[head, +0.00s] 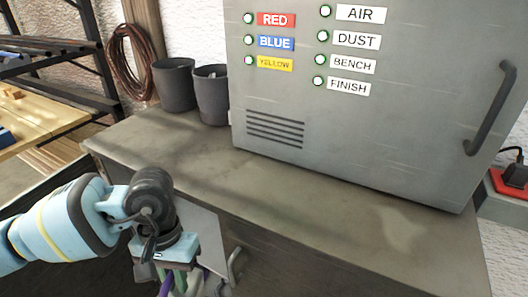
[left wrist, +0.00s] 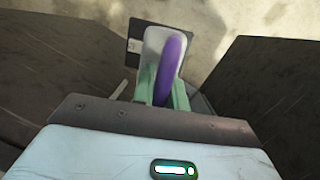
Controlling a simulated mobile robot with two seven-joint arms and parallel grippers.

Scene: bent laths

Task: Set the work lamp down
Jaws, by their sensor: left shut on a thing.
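My left gripper (head: 180,272) hangs low at the bottom of the head view, in front of the near edge of the grey bench top (head: 290,190). The lamp is apart from the bench top. My right gripper is not in view.
A grey cabinet (head: 370,120) with labelled lights stands on the bench. Two dark bins (head: 173,85) stand at the back left. The bench top in front of them is clear. A metal handle (head: 236,266) sticks out from the bench front. A wooden table (head: 40,115) is at left.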

